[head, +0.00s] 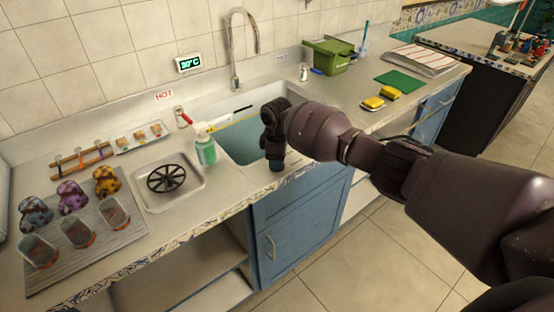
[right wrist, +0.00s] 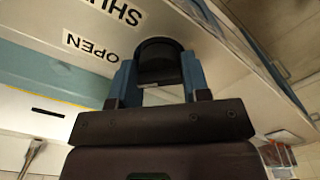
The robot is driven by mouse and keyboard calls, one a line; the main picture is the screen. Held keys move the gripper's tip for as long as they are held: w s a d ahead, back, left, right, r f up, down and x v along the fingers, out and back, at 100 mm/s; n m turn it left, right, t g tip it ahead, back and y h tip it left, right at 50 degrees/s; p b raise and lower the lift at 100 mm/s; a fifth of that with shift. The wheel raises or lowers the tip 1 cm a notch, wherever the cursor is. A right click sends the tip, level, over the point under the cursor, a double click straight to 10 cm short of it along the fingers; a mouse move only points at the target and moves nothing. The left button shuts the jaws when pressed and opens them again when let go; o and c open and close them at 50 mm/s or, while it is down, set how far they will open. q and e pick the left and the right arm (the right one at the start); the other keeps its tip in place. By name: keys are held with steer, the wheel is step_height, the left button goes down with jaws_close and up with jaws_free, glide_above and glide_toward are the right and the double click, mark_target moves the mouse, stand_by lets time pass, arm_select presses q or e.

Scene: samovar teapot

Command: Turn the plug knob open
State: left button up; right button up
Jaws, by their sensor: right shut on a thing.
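The plug knob (right wrist: 159,56) is a dark, rounded knob in the right wrist view, set against a pale panel. Upside-down labels stand beside it: "OPEN" (right wrist: 91,46) and a partly cut-off "SHU…" (right wrist: 115,10). My right gripper (right wrist: 160,74) is shut on the knob, one blue finger on each side. No pointer on the knob shows. In the head view my right gripper (head: 276,163) points down at the front edge of the sink (head: 236,150), and the knob is hidden there. The sink basin looks filled with bluish water. My left gripper is not in view.
A green bottle (head: 206,152) stands left of the sink, near a small basin with a black wheel-shaped grate (head: 166,178). Yellow sponges (head: 373,103) and a green bin (head: 328,56) are at the right.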

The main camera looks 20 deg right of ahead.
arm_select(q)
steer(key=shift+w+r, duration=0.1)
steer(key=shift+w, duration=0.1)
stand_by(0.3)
arm_select(e)
steer(key=o, duration=0.9)
steer(key=shift+o, duration=0.2)
steer(key=shift+r, duration=0.1)
step_height(320, 180, up, 10)
steer(key=shift+r+p, duration=0.1)
steer(key=shift+p, duration=0.65)
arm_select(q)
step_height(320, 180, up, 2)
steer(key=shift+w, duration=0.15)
arm_select(e)
steer(key=shift+r, duration=0.2)
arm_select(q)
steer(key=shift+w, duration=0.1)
